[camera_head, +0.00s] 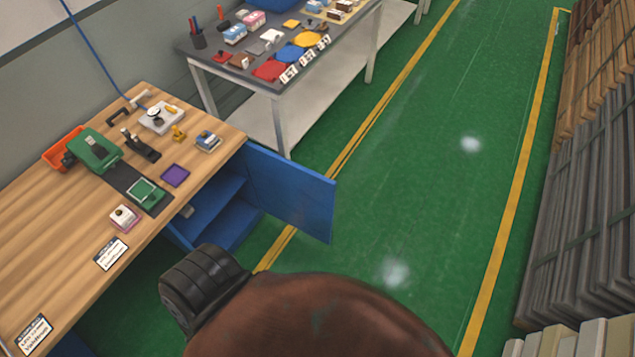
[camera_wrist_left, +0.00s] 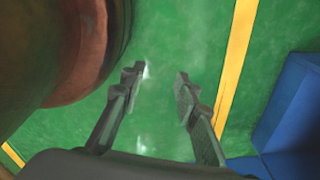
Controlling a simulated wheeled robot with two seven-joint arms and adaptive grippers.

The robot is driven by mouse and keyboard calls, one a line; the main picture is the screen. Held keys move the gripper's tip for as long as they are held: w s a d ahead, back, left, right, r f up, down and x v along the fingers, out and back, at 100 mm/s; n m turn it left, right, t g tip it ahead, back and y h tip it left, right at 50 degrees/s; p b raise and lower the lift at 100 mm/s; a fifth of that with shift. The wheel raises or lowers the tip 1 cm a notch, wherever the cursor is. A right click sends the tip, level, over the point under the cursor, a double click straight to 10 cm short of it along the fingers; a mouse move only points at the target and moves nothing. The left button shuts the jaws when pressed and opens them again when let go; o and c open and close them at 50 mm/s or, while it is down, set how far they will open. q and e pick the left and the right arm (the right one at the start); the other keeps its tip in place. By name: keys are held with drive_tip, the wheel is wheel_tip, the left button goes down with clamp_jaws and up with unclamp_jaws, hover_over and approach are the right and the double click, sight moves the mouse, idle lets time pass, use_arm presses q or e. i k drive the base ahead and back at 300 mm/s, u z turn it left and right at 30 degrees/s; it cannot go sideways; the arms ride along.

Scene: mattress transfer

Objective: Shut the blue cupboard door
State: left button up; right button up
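The blue cupboard door (camera_head: 290,190) stands wide open in the head view, swung out from the cupboard under the wooden workbench. The blue cupboard (camera_head: 213,203) shows its inside and a shelf. My left gripper (camera_wrist_left: 160,76) is open and empty in its wrist view, with green floor between and beyond its fingers. A blue panel (camera_wrist_left: 292,118) is at the right edge of that view, apart from the fingers; I cannot tell whether it is the door or the cupboard body. Neither gripper shows in the head view.
The wooden workbench (camera_head: 55,215) holds small tools and stamps. A grey table (camera_head: 280,84) with coloured items stands behind it. Stacked boards (camera_head: 585,200) line the right side. The green floor (camera_head: 440,150) between is clear. A reddish-brown rounded form hides the bottom of the head view.

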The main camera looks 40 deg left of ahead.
sight(302, 197)
drive_tip(key=i, duration=3.55)
drive_tip(key=u, duration=4.55)
drive_tip(key=k, duration=0.3)
drive_tip(key=z, duration=0.6)
